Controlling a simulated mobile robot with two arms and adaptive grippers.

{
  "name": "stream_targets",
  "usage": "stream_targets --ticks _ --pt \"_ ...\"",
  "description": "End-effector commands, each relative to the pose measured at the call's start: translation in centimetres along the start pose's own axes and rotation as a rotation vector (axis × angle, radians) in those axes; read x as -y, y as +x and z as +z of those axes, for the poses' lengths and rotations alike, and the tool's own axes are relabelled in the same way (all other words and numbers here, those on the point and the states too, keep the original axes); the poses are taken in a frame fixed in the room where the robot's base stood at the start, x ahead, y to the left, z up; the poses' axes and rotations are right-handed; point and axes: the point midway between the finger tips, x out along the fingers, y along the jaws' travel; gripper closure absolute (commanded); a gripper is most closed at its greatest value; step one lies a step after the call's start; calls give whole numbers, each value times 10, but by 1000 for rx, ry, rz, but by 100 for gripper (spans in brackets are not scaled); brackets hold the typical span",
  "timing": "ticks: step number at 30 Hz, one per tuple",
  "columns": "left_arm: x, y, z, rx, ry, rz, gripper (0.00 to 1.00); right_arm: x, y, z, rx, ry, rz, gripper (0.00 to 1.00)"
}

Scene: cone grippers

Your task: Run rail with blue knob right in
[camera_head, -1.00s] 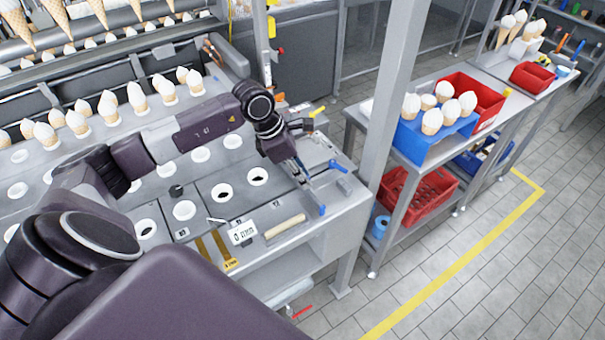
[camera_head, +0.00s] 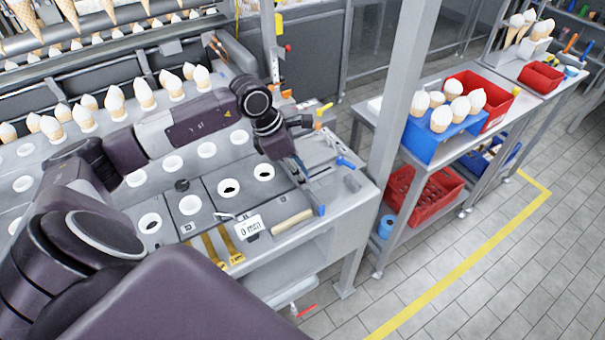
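A blue knob (camera_head: 345,162) sits at the right end of the metal bench, beside thin pale rails on the bench top. My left gripper (camera_head: 306,184) hangs over the bench to the left of the knob, apart from it in the picture. Slim parts run down from the gripper to a small blue tip (camera_head: 321,210) at the bench's front edge. I cannot tell whether that tip belongs to the gripper or the bench. The gripper's finger opening is too small to read. The rail's far end is partly hidden behind the gripper. My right gripper is not in view.
A yellow knob (camera_head: 324,108) stands behind the blue one. A white display (camera_head: 248,228) and a cream bar (camera_head: 291,222) lie near the front edge. Bench holes with white rims are left of the gripper. A grey post (camera_head: 404,90) stands close on the right.

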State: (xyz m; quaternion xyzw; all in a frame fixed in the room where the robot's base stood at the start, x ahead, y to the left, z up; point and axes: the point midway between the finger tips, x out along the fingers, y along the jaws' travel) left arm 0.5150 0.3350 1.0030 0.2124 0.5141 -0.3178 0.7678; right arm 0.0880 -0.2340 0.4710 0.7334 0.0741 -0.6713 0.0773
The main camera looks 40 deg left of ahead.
Motion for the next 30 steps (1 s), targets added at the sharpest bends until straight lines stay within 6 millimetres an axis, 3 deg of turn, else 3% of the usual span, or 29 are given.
stream_targets --ticks 3,14,30 --pt "0 0 0 0 0 1 64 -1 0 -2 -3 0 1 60" --pt "-1 -7 0 1 1 2 64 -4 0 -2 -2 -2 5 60" --pt "-1 -107 -1 0 1 4 64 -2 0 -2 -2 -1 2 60"
